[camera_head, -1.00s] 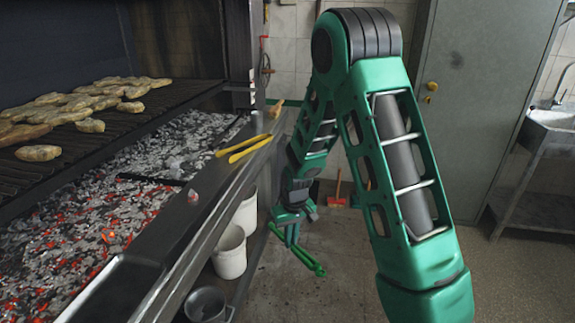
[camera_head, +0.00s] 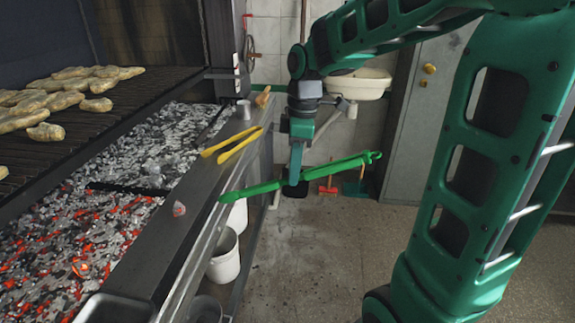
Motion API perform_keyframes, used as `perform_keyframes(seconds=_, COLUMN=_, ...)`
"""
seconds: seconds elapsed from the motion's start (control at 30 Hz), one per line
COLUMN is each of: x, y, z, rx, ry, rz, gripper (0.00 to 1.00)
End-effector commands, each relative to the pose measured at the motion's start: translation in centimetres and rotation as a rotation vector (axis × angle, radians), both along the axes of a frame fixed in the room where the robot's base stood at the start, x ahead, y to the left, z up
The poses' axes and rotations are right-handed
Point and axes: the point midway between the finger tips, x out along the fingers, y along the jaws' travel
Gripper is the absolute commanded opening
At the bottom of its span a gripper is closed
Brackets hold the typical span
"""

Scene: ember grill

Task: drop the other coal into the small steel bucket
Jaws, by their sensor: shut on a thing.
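My gripper (camera_head: 294,186) is shut on long green tongs (camera_head: 335,167), around their middle. The tongs' left end reaches the edge of the steel ledge, and their right end points toward the grey cabinet. A small grey and reddish lump, looking like a coal (camera_head: 178,209), lies on the ledge left of that end, apart from it. A grey metal bucket (camera_head: 206,309) stands low under the ledge, partly cut off by the bottom edge. Its inside is hardly visible.
The ember bed (camera_head: 100,225) glows left of the steel ledge (camera_head: 205,183). Yellow tongs (camera_head: 232,146) and a small metal cup (camera_head: 243,109) lie on the ledge. A white bucket (camera_head: 224,258) stands below.

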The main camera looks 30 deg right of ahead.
Motion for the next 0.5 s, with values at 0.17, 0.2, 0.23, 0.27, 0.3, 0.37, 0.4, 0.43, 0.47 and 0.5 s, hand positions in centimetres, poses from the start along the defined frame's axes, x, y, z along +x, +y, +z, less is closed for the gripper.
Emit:
perform_keyframes(seconds=0.17, x=0.2, y=0.3, z=-0.2, rx=0.000, ry=0.000, rz=0.010, gripper=0.00)
perform_keyframes(seconds=0.2, x=0.3, y=0.5, z=-0.4, rx=0.000, ry=0.000, rz=0.008, gripper=0.00)
perform_keyframes(seconds=0.23, x=0.5, y=0.6, z=-0.5, rx=0.000, ry=0.001, rz=0.007, gripper=0.00)
perform_keyframes(seconds=0.27, x=0.6, y=0.7, z=-0.7, rx=0.000, ry=0.001, rz=0.006, gripper=0.00)
perform_keyframes(seconds=0.3, x=0.8, y=1.0, z=-0.9, rx=0.000, ry=0.001, rz=0.005, gripper=0.00)
perform_keyframes(seconds=0.37, x=1.1, y=1.3, z=-1.3, rx=0.000, ry=0.001, rz=0.003, gripper=0.00)
perform_keyframes(seconds=0.4, x=1.3, y=1.5, z=-1.5, rx=0.000, ry=0.001, rz=0.002, gripper=0.00)
perform_keyframes(seconds=0.43, x=1.5, y=1.7, z=-1.7, rx=0.000, ry=0.001, rz=0.002, gripper=0.00)
perform_keyframes(seconds=0.47, x=1.6, y=1.9, z=-1.9, rx=-0.001, ry=0.000, rz=0.001, gripper=0.00)
perform_keyframes(seconds=0.5, x=1.8, y=2.2, z=-2.0, rx=-0.001, ry=0.000, rz=0.001, gripper=0.00)
